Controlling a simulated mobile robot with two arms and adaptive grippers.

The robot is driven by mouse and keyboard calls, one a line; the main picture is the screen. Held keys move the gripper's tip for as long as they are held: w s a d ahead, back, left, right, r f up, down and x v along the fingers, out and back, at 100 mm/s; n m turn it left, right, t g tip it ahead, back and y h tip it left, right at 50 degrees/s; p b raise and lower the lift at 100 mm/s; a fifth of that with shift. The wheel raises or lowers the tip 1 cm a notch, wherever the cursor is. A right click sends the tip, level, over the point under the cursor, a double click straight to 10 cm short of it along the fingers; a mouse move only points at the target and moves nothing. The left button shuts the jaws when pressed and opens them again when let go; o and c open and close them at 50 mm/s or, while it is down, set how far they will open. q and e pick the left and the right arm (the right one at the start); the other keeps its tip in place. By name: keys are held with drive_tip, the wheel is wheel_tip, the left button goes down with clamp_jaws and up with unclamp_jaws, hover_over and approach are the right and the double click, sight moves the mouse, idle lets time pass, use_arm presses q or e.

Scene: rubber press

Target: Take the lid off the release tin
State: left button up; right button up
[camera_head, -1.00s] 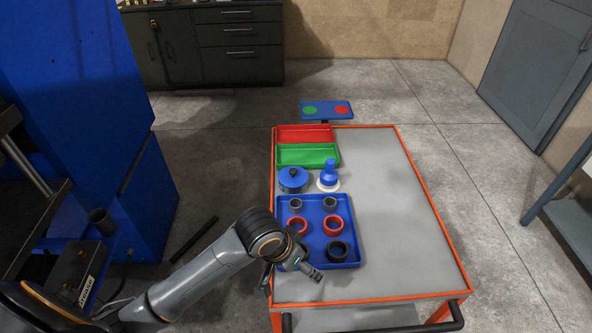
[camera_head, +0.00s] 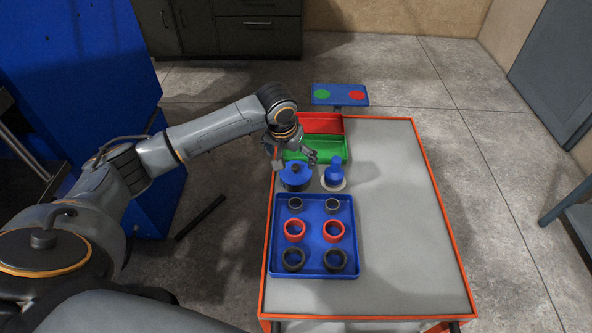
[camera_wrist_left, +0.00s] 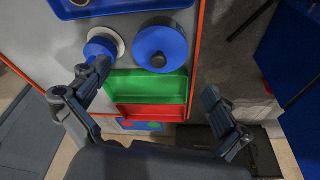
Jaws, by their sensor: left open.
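The release tin (camera_head: 296,184) is a round blue tin on the cart, just behind the blue tray. Its blue lid (camera_head: 288,171) has a dark knob on top and sits on the tin. In the left wrist view the lid (camera_wrist_left: 171,38) shows from above with its knob. My left gripper (camera_head: 294,159) is open and empty, just above and behind the tin. In the left wrist view its two fingers (camera_wrist_left: 158,98) are spread wide, with the lid beyond them, apart from both. My right gripper is not in view.
A blue bottle-like object (camera_head: 335,170) on a white base stands right beside the tin. Green (camera_head: 334,143) and red (camera_head: 322,123) trays lie behind. A blue tray (camera_head: 313,236) with several rings is in front. The cart's right side (camera_head: 400,220) is clear.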

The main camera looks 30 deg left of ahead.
sight(295, 167)
use_arm(q)
drive_tip(key=shift+x, duration=1.1)
drive_tip(key=shift+w+f+p, duration=0.3)
drive_tip(key=shift+f, duration=0.1)
drive_tip(key=shift+w+a+f, duration=0.1)
drive_tip(key=shift+w+f, duration=0.1)
drive_tip(key=shift+f, duration=0.1)
drive_tip(key=p+x, duration=0.1)
drive_tip(key=x, duration=0.3)
drive_tip(key=shift+w, duration=0.2)
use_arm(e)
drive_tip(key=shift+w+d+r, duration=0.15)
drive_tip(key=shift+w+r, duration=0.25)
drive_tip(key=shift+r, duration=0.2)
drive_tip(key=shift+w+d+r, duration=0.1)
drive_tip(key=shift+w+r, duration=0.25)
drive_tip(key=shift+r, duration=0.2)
use_arm(q)
drive_tip(key=shift+r, duration=0.1)
